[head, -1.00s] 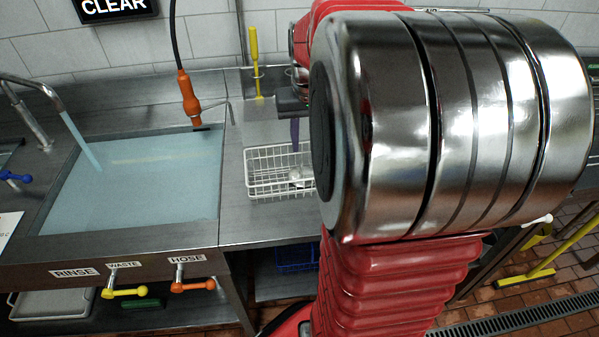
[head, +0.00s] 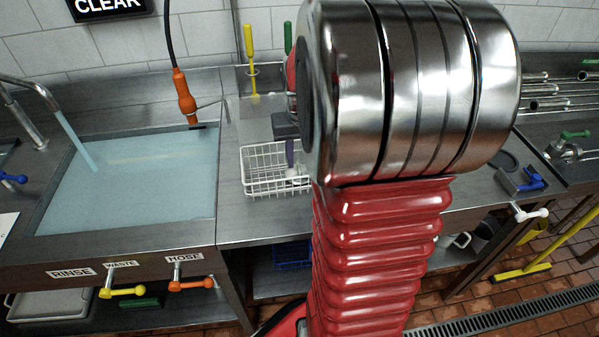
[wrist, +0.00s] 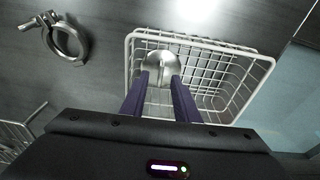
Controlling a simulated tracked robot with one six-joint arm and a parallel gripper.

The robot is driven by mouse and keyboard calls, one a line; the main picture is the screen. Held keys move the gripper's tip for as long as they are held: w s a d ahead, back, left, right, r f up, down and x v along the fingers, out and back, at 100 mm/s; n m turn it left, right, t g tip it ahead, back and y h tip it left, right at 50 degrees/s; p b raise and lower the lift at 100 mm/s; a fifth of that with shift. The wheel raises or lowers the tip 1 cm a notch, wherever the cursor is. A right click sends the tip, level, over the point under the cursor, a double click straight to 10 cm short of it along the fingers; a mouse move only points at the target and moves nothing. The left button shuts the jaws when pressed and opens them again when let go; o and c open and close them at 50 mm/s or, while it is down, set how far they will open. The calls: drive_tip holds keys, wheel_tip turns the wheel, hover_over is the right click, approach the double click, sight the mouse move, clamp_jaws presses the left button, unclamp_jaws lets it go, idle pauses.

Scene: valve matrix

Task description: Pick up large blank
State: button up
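A shiny round metal piece, which looks like the large blank (wrist: 160,62), lies in a white wire basket (wrist: 252,92). In the wrist view my gripper (wrist: 161,80) has its two purple fingers apart, with the tips over the near part of the metal piece, one towards each side. I cannot tell whether they touch it. In the head view the basket (head: 246,186) stands on the steel counter and a purple finger of my gripper (head: 290,163) points down into it. The metal piece is only a small bright patch there, partly hidden.
A metal ring clamp (wrist: 63,42) lies on the counter outside the basket. Left of the basket is a water-filled sink (head: 130,185) with an orange hose nozzle (head: 184,97). A yellow-handled tool (head: 249,42) stands at the back. My arm hides part of the counter.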

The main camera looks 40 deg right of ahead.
sight(299, 166)
drive_tip(key=shift+w+f, duration=0.2)
drive_tip(key=shift+f, duration=1.3)
clamp_jaws()
